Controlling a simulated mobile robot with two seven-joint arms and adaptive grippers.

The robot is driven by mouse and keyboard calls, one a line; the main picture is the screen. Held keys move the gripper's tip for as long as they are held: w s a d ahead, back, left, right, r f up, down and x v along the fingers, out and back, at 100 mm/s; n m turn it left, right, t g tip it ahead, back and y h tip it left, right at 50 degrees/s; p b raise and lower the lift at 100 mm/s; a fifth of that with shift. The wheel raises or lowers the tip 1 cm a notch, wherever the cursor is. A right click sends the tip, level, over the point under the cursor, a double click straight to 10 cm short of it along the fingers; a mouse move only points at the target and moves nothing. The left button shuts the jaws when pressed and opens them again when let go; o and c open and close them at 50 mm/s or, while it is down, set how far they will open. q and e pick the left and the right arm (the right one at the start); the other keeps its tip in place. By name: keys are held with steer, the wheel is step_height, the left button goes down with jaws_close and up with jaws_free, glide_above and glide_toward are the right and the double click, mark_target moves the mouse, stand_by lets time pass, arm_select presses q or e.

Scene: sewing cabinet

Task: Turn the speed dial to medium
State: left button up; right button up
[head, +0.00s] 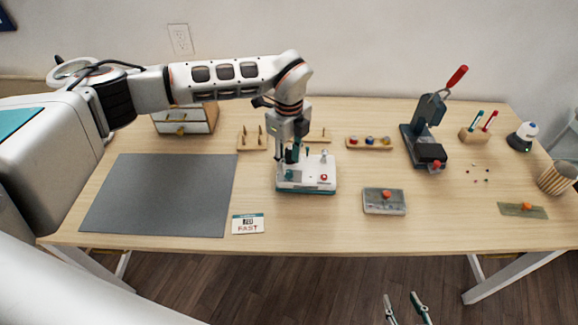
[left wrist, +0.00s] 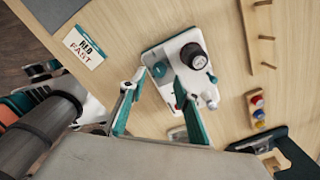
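The small white and teal sewing machine (head: 318,185) stands mid-table in the head view. My left gripper (head: 290,156) points down over it and hides part of it. My right gripper (head: 406,305) is open and empty in front of the table.
A card (head: 248,223) reading "FAST" on its lower line lies beside a grey mat (head: 165,195). A grey box with a red button (head: 385,201), a spool rack (head: 368,144) and a dark press with a red handle (head: 425,130) stand to the right. Bare tabletop lies in front of the machine.

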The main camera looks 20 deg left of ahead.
mark_target(289, 172)
arm_select(q)
step_height(289, 172, up, 8)
steer(key=shift+r, duration=0.2)
stand_by(0.5)
